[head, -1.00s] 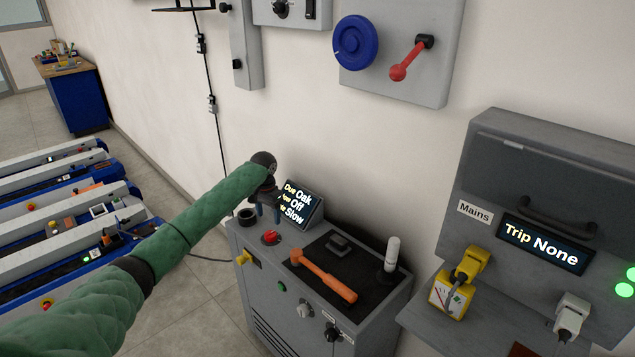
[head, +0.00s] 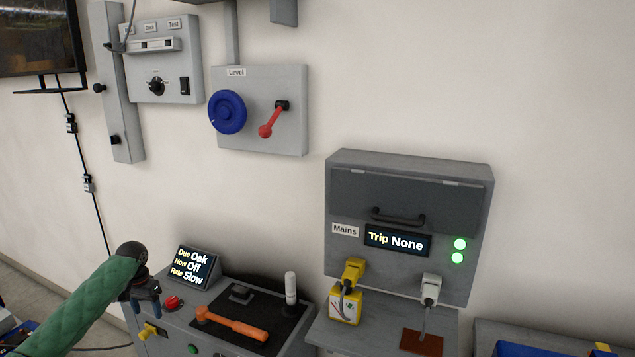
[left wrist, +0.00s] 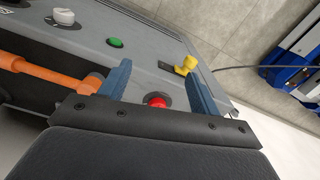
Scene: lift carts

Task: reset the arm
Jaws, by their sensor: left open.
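My left arm in its green sleeve comes in from the lower left of the head view. Its left gripper (head: 145,304) is at the left end of the grey cabinet (head: 172,346), beside the red button (head: 172,302). In the left wrist view the two blue fingers (left wrist: 158,85) stand wide apart with nothing held. The red button (left wrist: 157,101) shows between them, near the palm. The yellow switch (left wrist: 187,65) shows farther out, near the fingertip on the right. My right gripper is not in view.
An orange hammer (head: 232,324) lies on the cabinet's black mat, with a white-topped stick (head: 291,288) standing behind it. A small display (head: 192,267) stands behind the gripper. To the right is the Mains box (head: 410,180); a panel with a blue wheel (head: 228,112) and red lever hangs above.

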